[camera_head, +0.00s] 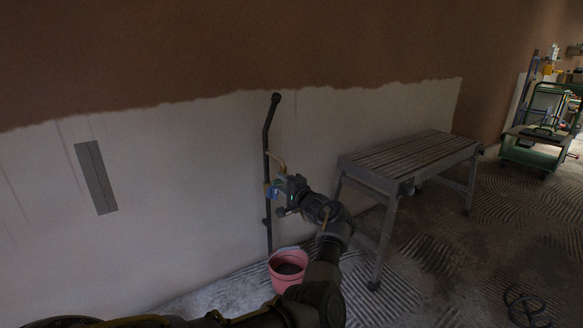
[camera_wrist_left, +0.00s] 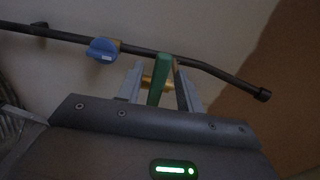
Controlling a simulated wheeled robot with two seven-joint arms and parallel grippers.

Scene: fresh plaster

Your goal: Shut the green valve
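The green valve (camera_wrist_left: 160,80) has a green lever and a brass body on a dark pipe (camera_wrist_left: 208,67). In the left wrist view the lever stands between the two fingers of my left gripper (camera_wrist_left: 157,85). The fingers are apart, with a gap showing beside the lever, so the gripper is open around it. In the head view my left gripper (camera_head: 281,188) is at the upright pipe (camera_head: 267,150) on the wall and hides much of the valve. A blue valve handle (camera_wrist_left: 103,49) sits on the same pipe, to the left in the wrist view. My right gripper is not in view.
A pink bucket (camera_head: 276,281) stands on the floor below the pipe. A grey slatted workbench (camera_head: 408,152) stands to the right. A green cart (camera_head: 535,152) is at the far right. A cable (camera_head: 525,308) lies on the floor at lower right. The wall is half plastered.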

